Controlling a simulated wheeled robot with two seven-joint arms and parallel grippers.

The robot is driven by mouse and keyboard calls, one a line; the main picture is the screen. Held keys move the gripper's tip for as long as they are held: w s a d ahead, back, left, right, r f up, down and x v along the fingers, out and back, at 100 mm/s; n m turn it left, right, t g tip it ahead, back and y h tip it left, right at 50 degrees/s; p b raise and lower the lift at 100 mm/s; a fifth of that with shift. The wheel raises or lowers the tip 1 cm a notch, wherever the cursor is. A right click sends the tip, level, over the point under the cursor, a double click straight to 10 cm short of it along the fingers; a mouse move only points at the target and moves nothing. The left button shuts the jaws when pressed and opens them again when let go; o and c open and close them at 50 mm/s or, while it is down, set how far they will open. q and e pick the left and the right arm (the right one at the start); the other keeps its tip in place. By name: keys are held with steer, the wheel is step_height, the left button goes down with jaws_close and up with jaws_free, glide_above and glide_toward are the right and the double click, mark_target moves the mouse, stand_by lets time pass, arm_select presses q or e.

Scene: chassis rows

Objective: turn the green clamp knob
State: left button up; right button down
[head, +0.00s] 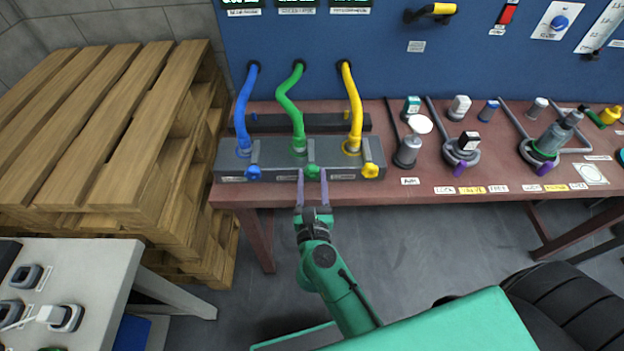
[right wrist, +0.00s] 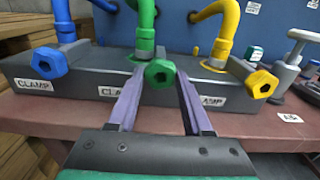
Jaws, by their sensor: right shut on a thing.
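The green clamp knob (head: 312,172) is the middle one of three on the front of a dark grey clamp block (head: 227,172). It also shows in the right wrist view (right wrist: 159,73), facing me. My right gripper (head: 313,177) reaches up to it from below in the head view. Its two purple fingers lie on either side of the knob, shut on it, as the right wrist view (right wrist: 159,76) also shows. A green hose (head: 288,103) runs up from behind the knob to the blue wall panel. My left gripper is not in view.
A blue knob (head: 253,173) and a yellow knob (head: 370,170) flank the green one closely, with blue and yellow hoses. The red-brown bench (head: 420,187) carries several fittings at right. Wooden pallets (head: 110,130) stand at left, and a white table (head: 90,265) at lower left.

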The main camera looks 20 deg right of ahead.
steer(key=shift+f, duration=0.15)
steer(key=shift+c, duration=1.6)
jaws_free()
steer(key=b+v, duration=0.4)
steer(key=v, duration=1)
steer(key=shift+s+b, duration=0.3)
steer(key=shift+b, duration=0.05)
steer(key=shift+a, duration=0.1)
